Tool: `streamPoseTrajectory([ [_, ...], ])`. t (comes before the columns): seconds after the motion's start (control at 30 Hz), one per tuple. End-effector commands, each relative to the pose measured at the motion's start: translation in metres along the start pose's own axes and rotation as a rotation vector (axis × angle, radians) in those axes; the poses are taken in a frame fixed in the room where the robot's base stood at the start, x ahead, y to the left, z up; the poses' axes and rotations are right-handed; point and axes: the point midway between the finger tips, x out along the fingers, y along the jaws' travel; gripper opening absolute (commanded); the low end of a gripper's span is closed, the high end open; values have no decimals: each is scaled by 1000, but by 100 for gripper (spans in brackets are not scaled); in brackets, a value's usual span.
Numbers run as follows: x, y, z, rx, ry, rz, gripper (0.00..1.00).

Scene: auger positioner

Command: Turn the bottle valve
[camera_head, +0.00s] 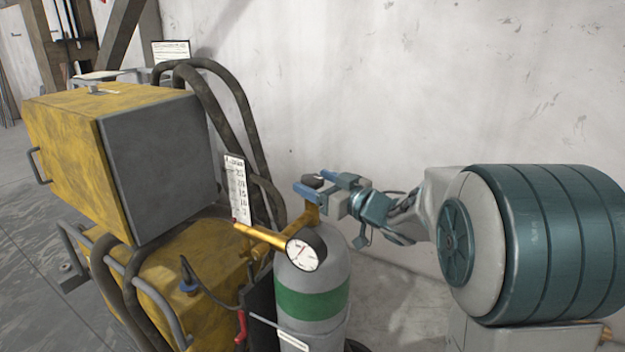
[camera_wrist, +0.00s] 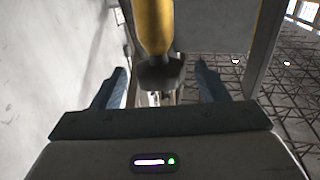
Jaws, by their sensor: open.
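The gas bottle (camera_head: 312,302) is grey with a green band and stands upright in the middle of the head view. A brass valve body (camera_head: 310,216) rises from its top, with a dark knob (camera_head: 313,181) on it. A round white gauge (camera_head: 303,255) faces the camera. My gripper (camera_head: 316,183) is at the valve's height, its blue fingers open around the dark knob. In the wrist view the knob (camera_wrist: 160,72) lies between the fingertips, with a gap on both sides. The yellow valve part (camera_wrist: 153,25) shows behind it.
A yellow and grey machine (camera_head: 160,165) stands left of the bottle, with dark hoses (camera_head: 232,90) looping behind. A white label plate (camera_head: 236,188) is close to the valve. The pale wall (camera_head: 420,75) is behind.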

Motion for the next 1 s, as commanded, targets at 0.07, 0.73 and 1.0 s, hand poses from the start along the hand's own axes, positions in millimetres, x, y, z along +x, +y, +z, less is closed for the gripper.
streamPoseTrajectory([
  [0.07,9,0,0,-1,-1,-1,68],
  [0.73,19,0,0,-1,0,0,24],
  [1.0,19,2,-4,-2,0,-102,24],
])
